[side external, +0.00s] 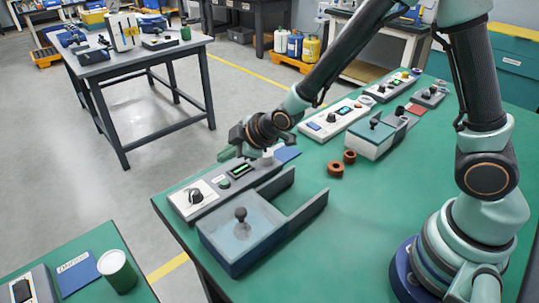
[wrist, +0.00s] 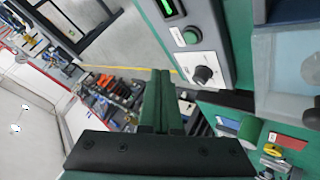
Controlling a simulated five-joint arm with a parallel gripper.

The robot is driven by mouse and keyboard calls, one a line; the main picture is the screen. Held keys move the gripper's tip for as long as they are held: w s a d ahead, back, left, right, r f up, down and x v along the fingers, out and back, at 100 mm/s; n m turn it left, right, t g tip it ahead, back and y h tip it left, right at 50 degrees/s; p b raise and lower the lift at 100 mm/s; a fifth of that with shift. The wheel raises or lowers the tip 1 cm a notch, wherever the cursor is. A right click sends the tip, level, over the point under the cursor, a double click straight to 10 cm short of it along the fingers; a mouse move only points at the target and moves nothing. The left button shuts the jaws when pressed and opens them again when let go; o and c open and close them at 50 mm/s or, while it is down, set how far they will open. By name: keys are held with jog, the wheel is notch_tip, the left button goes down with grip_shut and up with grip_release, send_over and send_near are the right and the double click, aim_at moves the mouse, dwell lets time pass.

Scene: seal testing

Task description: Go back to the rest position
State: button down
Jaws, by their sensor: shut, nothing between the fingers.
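My gripper (side external: 229,154) hangs at the end of my arm just above the far end of a grey tester's control panel (side external: 210,190). In the wrist view my green fingers (wrist: 160,85) are together with nothing between them. The panel has a black knob, a green button and a lit green display; it also shows in the wrist view (wrist: 203,60). In front of it is a blue-grey chamber (side external: 232,255) with a clear lid and black knob. Whether my fingers touch the panel is unclear in the side view.
Two brown rings (side external: 335,169) lie on the green table (side external: 400,190) right of the tester. A second tester with a lidded box (side external: 370,140) stands farther back. A separate grey table (side external: 140,60) stands at upper left. A green can (side external: 117,271) stands at lower left.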

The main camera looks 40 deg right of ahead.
jog(key=s+d+r+m+g+h, duration=0.1)
jog(key=s+d+r+m, duration=0.5)
jog(key=r, duration=0.4)
jog(key=s+d+r+m+g, duration=0.1)
jog(key=s+d+r+m, duration=0.1)
jog(key=s+d, duration=0.2)
jog(key=s+d+r+m+g+h, duration=0.1)
jog(key=s+d+r+m, duration=0.2)
jog(key=s, duration=0.6)
jog(key=shift+d+r+m+h, duration=0.2)
jog(key=shift+d+m+h, duration=0.1)
jog(key=shift+d, duration=0.25)
